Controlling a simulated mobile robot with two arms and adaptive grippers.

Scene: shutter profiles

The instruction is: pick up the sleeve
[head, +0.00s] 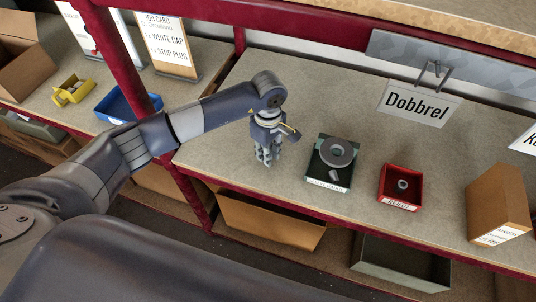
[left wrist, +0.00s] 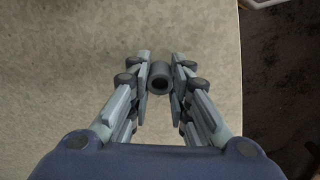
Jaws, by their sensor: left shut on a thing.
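The sleeve (left wrist: 159,79), a small dark grey tube with a round bore, sits between the fingertips of my left gripper (left wrist: 160,82) in the left wrist view. The jaws are shut on it from both sides. In the head view my left gripper (head: 267,156) points down at the bench top, left of the green box. The sleeve cannot be made out there, and the gap between it and the bench cannot be told. My right gripper is out of view.
A green box (head: 316,178) with a large grey ring and a small grey part stands right of the gripper. A red box (head: 415,190) holding a small ring stands further right, then a cardboard box (head: 497,205). A dark red post (head: 125,60) stands left. Bench (head: 225,125) around the gripper is clear.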

